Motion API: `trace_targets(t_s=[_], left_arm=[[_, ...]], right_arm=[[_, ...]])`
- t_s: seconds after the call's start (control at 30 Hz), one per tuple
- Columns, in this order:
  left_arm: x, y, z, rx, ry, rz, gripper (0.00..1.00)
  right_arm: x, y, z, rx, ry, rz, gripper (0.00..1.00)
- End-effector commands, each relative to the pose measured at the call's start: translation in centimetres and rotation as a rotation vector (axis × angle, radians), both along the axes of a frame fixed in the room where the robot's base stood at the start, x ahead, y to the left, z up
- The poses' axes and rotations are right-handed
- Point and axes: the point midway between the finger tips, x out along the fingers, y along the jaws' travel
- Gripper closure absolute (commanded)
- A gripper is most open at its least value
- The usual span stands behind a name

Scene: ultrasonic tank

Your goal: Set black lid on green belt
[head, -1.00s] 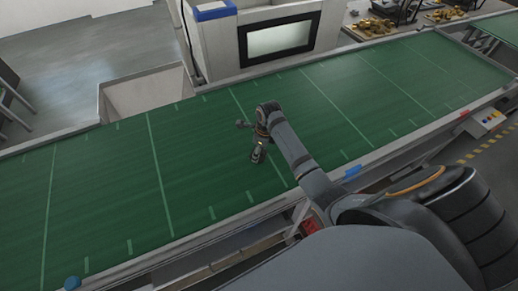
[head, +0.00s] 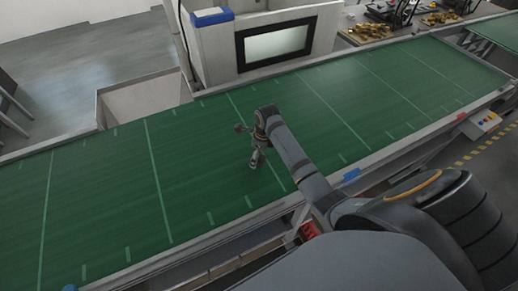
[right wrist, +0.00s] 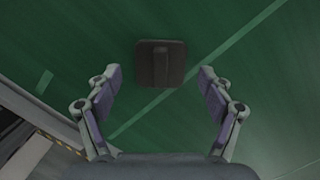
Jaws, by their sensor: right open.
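The black lid (right wrist: 174,63) is a dark, square plate with a raised bar handle across its middle. In the right wrist view it appears flat on the green belt (right wrist: 270,110), beyond and between my fingertips, with neither finger touching it. I cannot make the lid out in the head view, where my right gripper and wrist cover that spot. My right gripper (right wrist: 160,76) is open and empty. In the head view it points down over the middle of the green belt (head: 100,190). My left gripper is not in view.
A white machine with a dark-framed window (head: 275,44) stands behind the belt. An open bin (head: 145,98) adjoins the belt's far edge. Gold parts (head: 375,32) lie on a back table. The belt is otherwise clear.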

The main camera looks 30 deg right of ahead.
Motion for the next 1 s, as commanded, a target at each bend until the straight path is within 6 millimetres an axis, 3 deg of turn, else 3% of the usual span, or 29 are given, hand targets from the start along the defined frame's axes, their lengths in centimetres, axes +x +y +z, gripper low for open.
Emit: trace_targets(t_s=[0.3, 0.5, 1.0], left_arm=[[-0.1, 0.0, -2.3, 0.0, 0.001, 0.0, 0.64], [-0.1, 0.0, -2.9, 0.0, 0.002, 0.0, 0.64], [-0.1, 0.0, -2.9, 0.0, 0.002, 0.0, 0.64]], right_arm=[[-0.7, -0.9, 7.2, -0.003, -0.007, 0.0, 0.19], [-1.1, -1.1, 10.2, -0.002, -0.003, -0.001, 0.19], [-1.2, -1.1, 10.9, -0.001, 0.0, 0.0, 0.19]])
